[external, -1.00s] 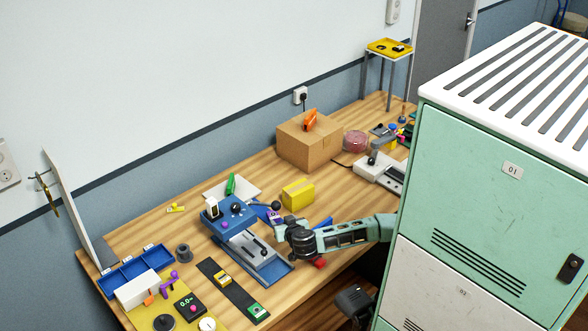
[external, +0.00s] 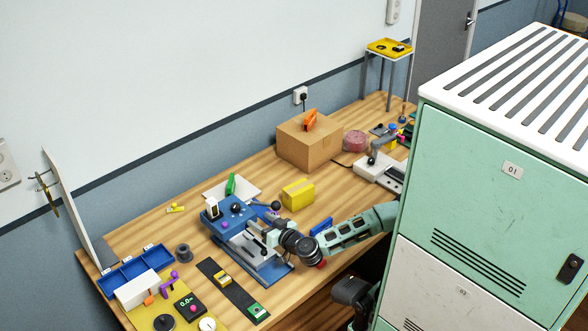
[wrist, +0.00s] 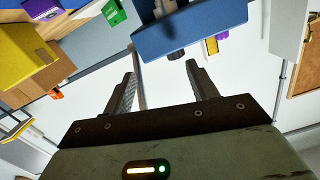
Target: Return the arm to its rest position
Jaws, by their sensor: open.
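My arm (external: 345,232) reaches in from the right, past the cabinet, over the front of the workbench. My gripper (external: 262,234) is above the blue and grey bench device (external: 235,215) at its near right side; whether it touches the device cannot be told there. In the wrist view my gripper (wrist: 160,78) has its two fingers apart, with nothing held between them. The blue device body (wrist: 190,28) shows just beyond the fingertips, toward the upper right.
A yellow box (external: 298,194) and a cardboard box (external: 309,143) stand behind the arm. A green locker cabinet (external: 500,190) blocks the right side. A blue divided tray (external: 135,270) and a black strip (external: 233,290) lie at the left. The front bench edge is close below the arm.

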